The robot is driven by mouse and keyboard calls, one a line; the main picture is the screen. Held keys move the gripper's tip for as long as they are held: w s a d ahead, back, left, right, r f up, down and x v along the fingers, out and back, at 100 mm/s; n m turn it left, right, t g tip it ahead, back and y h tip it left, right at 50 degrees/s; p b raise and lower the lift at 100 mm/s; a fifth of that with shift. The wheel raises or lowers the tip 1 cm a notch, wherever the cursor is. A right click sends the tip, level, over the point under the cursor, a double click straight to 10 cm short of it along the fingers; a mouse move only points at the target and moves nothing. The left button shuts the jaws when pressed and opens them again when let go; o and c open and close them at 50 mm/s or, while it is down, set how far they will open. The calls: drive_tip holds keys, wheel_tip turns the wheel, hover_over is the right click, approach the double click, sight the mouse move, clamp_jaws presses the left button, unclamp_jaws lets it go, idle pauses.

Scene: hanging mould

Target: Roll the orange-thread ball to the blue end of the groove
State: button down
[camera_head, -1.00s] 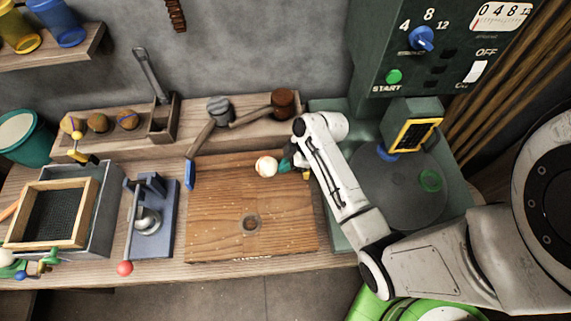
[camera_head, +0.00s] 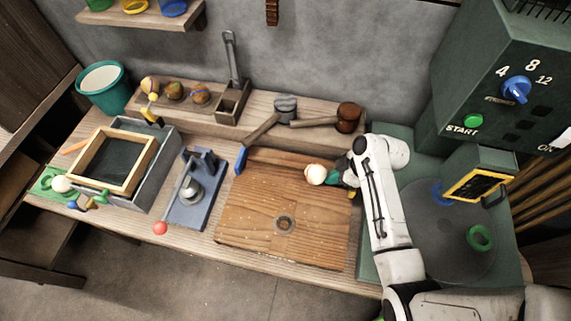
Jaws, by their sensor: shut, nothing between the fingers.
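A pale ball with a faint orange mark (camera_head: 316,174) sits at the back of the wooden board (camera_head: 262,205), right of its middle. The groove itself is hard to make out. A blue piece (camera_head: 241,160) marks the left end at the board's back corner. A small yellow piece (camera_head: 352,192) shows at the right end, partly behind my arm. My gripper (camera_head: 335,178) is shut, with its teal-green tips just right of the ball. I cannot tell if they touch it.
Two mallets (camera_head: 346,117) lie on the ledge behind. A blue press with a red knob (camera_head: 190,190) stands left, beside a framed sieve box (camera_head: 115,160). A green machine (camera_head: 470,180) stands right.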

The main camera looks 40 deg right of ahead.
sight(267, 171)
drive_tip(key=w+a+b, duration=0.1)
drive_tip(key=w+a, duration=0.2)
drive_tip(key=w, duration=0.1)
drive_tip(key=w+a+b, duration=0.1)
drive_tip(key=w+a, duration=0.3)
drive_tip(key=w, duration=0.1)
drive_tip(key=w+a+b, duration=0.1)
drive_tip(key=w+a, duration=0.3)
drive_tip(key=w, duration=0.1)
drive_tip(key=shift+w+a+f, duration=0.1)
drive_tip(key=shift+w+a, duration=0.15)
drive_tip(key=s+d+r+p, duration=0.1)
drive_tip(key=p, duration=0.1)
drive_tip(key=shift+s+d+r+p, duration=0.25)
drive_tip(key=shift+s+d+p, duration=0.05)
drive_tip(key=shift+s, duration=0.1)
drive_tip(key=shift+s+d+r+p, duration=0.2)
drive_tip(key=shift+s+d+p, duration=0.1)
drive_tip(key=shift+s+p, duration=0.1)
wheel_tip(267, 171, up, 7)
drive_tip(key=p, duration=0.5)
drive_tip(key=shift+f, duration=0.15)
